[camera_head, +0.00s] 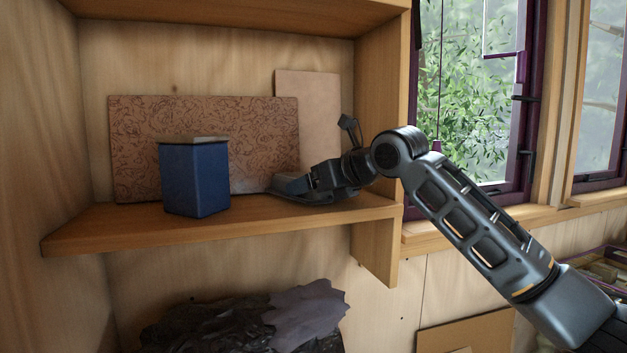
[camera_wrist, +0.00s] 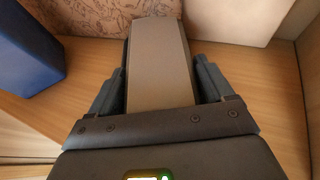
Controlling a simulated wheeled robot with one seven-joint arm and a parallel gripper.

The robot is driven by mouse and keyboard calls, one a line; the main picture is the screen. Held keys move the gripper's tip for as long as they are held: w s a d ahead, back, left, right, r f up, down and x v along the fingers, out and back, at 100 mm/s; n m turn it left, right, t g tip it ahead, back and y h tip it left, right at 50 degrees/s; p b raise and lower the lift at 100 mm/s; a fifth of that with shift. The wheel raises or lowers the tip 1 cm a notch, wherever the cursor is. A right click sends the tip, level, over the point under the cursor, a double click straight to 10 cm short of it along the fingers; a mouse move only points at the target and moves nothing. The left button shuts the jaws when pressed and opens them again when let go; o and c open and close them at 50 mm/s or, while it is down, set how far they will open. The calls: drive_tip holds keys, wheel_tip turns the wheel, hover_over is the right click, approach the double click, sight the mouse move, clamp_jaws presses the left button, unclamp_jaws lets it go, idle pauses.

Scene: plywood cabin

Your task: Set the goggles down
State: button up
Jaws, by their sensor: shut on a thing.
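My gripper (camera_head: 308,184) reaches in over the wooden shelf from the right, low above the board. In the wrist view its two dark fingers (camera_wrist: 161,80) are shut on a grey-brown, smooth block-like thing, which I take to be the goggles (camera_wrist: 158,48). Only this broad face shows there; lenses and strap cannot be made out. In the head view the goggles (camera_head: 283,184) are a small dark shape at the gripper's tip, largely merged with it. They are at or just above the shelf surface; whether they touch it I cannot tell.
A blue box (camera_head: 195,180) stands on the shelf (camera_head: 262,208) to the left of my gripper. A patterned brown panel (camera_head: 250,125) and a plain tan board (camera_head: 308,105) lean at the back. Bare shelf lies between box and gripper. Dark crumpled material (camera_head: 250,320) lies below.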

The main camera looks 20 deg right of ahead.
drive_tip(key=shift+f+b, duration=0.15)
drive_tip(key=shift+b, duration=0.15)
drive_tip(key=o, duration=1)
drive_tip(key=shift+c, duration=0.2)
drive_tip(key=shift+r, duration=0.2)
drive_tip(key=b+v, duration=0.2)
drive_tip(key=v, duration=1)
